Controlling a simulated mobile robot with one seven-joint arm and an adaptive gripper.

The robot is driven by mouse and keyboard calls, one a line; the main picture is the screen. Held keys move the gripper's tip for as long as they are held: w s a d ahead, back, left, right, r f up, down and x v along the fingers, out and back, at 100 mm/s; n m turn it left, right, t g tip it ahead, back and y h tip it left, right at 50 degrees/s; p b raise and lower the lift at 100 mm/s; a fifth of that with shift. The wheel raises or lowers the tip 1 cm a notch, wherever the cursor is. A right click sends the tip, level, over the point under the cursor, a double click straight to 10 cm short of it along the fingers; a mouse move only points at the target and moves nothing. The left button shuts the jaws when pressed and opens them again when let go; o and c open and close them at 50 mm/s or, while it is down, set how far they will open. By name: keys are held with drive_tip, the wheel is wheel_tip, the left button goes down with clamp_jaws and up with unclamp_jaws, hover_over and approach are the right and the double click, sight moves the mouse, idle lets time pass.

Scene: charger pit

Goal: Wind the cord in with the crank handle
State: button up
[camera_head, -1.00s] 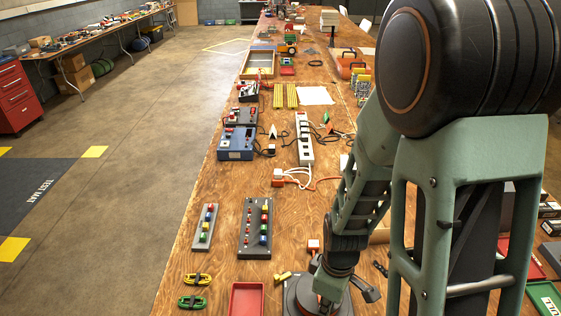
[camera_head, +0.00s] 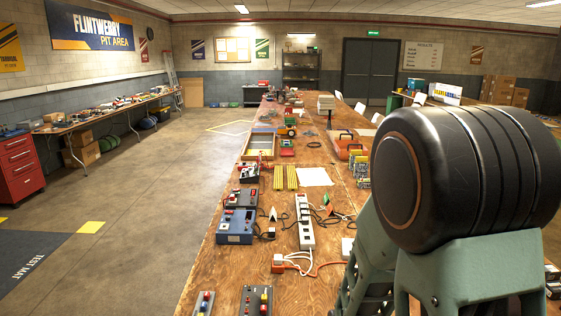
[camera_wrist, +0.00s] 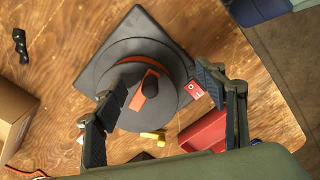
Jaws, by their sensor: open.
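The cord reel (camera_wrist: 120,55) shows in the wrist view as a dark square base with a round drum on it. Its crank handle (camera_wrist: 150,86) is an orange-red arm with a black knob on top. My gripper (camera_wrist: 160,82) is open, its two fingers to the left and right of the knob in the picture, with nothing visibly held between them. I cannot tell how far above the knob the fingertips are. The reel and my gripper are outside the head view.
A red tray (camera_wrist: 205,133), a yellow piece (camera_wrist: 153,137) and a red-and-white block (camera_wrist: 194,90) lie near the reel. A cardboard box (camera_wrist: 14,115) is at the left. In the head view a power strip (camera_head: 305,222) and blue box (camera_head: 235,226) stand farther along the bench.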

wheel_tip(320, 180, up, 8)
drive_tip(key=p, duration=0.5)
drive_tip(key=shift+p, duration=0.4)
drive_tip(key=shift+w+f, duration=0.1)
drive_tip(key=shift+f, duration=0.05)
